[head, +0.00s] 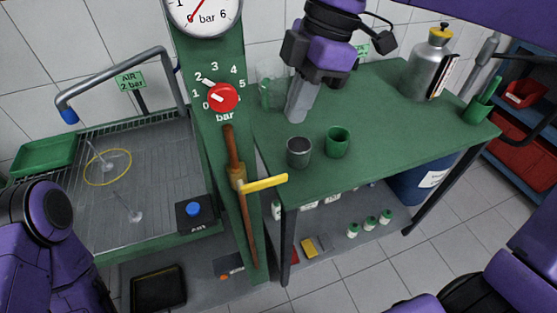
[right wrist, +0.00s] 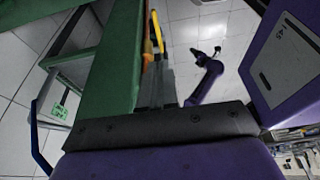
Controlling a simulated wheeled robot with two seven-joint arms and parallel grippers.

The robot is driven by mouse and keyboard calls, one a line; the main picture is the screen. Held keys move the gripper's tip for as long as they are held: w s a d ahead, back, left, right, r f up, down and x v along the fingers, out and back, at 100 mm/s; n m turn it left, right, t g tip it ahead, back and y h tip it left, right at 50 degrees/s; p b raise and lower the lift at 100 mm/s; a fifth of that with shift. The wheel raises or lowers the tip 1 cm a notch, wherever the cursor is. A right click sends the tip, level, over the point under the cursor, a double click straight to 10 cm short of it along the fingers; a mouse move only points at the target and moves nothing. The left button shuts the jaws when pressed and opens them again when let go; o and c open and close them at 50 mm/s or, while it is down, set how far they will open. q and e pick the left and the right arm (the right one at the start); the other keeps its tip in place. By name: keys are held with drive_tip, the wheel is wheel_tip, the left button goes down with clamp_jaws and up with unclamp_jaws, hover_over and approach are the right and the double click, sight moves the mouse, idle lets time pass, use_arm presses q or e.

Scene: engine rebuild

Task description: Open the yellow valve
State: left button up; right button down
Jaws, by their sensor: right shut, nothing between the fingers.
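The yellow valve handle (head: 264,183) sits on a copper pipe (head: 232,150) that runs down the green post. The handle sticks out to the right, across the pipe. My right gripper (head: 293,118) is above the green bench, up and to the right of the handle, with its grey fingers pointing down. It is shut and empty, apart from the handle. In the right wrist view the shut fingers (right wrist: 156,75) point toward the yellow handle (right wrist: 156,32), which shows beyond their tips beside the green post. My left arm shows at the left edge, but its gripper is out of view.
A red regulator knob (head: 223,97) and a pressure gauge (head: 203,10) are on the green post (head: 207,143). A grey cup (head: 299,152) and a green cup (head: 338,141) stand on the bench below my right gripper. A metal sprayer (head: 428,70) stands farther right.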

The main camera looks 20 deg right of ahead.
sight(274, 180)
drive_tip(key=x, duration=0.4)
drive_tip(key=p+x, duration=0.1)
drive_tip(key=x, duration=0.4)
drive_tip(key=d+p+x, duration=0.1)
drive_tip(key=x, duration=0.4)
drive_tip(key=shift+w+f, duration=0.1)
drive_tip(key=shift+f, duration=0.1)
